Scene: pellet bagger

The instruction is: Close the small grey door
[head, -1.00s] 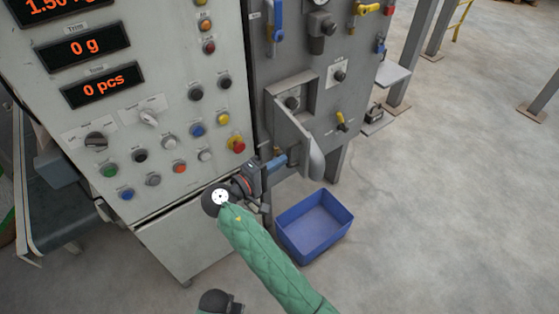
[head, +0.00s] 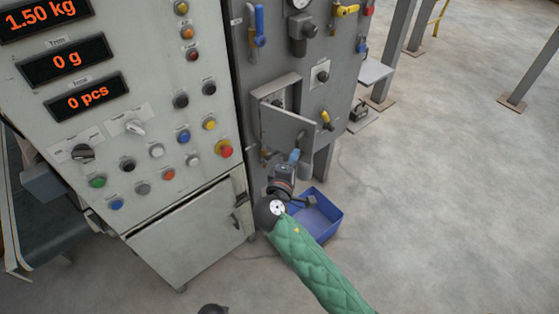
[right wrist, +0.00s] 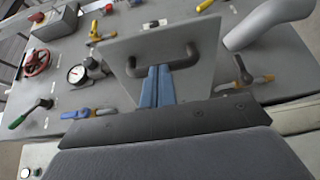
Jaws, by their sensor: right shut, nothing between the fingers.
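The small grey door (head: 286,130) on the dark grey panel stands partly open in the head view, swung out from its square frame (head: 262,92). A dark knob (head: 279,103) shows in the opening behind it. In the right wrist view the door (right wrist: 200,42) fills the middle, with its dark bar handle (right wrist: 207,68) facing the camera. My right gripper (head: 294,157) is shut and empty, at the door's outer face. Its blue fingertips (right wrist: 157,72) are at the handle; I cannot tell whether they touch. My left gripper is not in view.
A grey spout (head: 306,158) is beside the door, partly hidden. A yellow-handled valve (head: 326,120) is to its right. A blue bin (head: 325,215) stands on the floor below. The white control cabinet (head: 190,235) is at left. Open floor lies to the right.

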